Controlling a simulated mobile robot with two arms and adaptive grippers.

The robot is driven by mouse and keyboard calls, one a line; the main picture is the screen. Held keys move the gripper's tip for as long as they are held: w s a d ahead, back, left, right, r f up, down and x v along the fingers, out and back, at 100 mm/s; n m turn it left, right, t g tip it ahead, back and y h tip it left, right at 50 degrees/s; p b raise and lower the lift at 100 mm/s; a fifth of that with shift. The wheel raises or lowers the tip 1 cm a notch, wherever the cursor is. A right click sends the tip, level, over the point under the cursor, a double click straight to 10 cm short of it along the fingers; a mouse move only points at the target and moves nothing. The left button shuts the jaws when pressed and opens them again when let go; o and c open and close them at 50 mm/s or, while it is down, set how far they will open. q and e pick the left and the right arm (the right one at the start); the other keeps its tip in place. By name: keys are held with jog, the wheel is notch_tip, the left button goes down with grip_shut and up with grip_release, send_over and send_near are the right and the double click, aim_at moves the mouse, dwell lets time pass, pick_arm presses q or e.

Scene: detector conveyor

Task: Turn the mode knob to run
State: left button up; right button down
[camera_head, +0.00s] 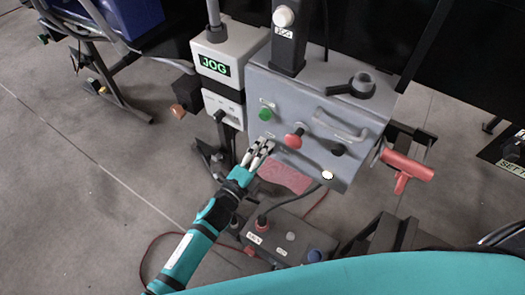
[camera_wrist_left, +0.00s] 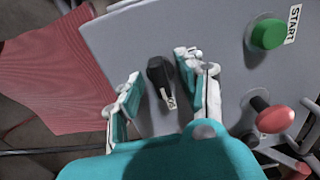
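A small black knob (camera_wrist_left: 158,72) with a pale pointer mark sits on the grey panel in the left wrist view. I take it to be the mode knob; its setting label is not readable. My left gripper (camera_wrist_left: 158,92) is open, with one finger on each side of the knob and a visible gap to both. In the head view my left gripper (camera_head: 260,150) is at the lower left of the grey control box (camera_head: 325,95) and the knob cannot be made out there. A display (camera_head: 214,66) reads JOG in green. My right gripper is not in view.
A green button (camera_head: 265,114), labelled START in the wrist view, and a red mushroom button (camera_head: 294,140) are right of the gripper. A grey handle (camera_head: 340,128) projects beside them. A red cloth-like sheet (camera_head: 287,175) hangs below. A pedestal with buttons (camera_head: 280,240) stands lower.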

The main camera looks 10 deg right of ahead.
pick_arm(q)
grip_shut()
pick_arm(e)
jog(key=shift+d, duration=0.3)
pick_arm(q)
jog(key=shift+n, duration=0.3)
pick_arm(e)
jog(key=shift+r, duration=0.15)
pick_arm(q)
jog(key=shift+n+p, duration=2.05)
jog(key=shift+n, duration=6.55)
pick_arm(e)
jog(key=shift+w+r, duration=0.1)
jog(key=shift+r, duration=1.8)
pick_arm(q)
grip_release()
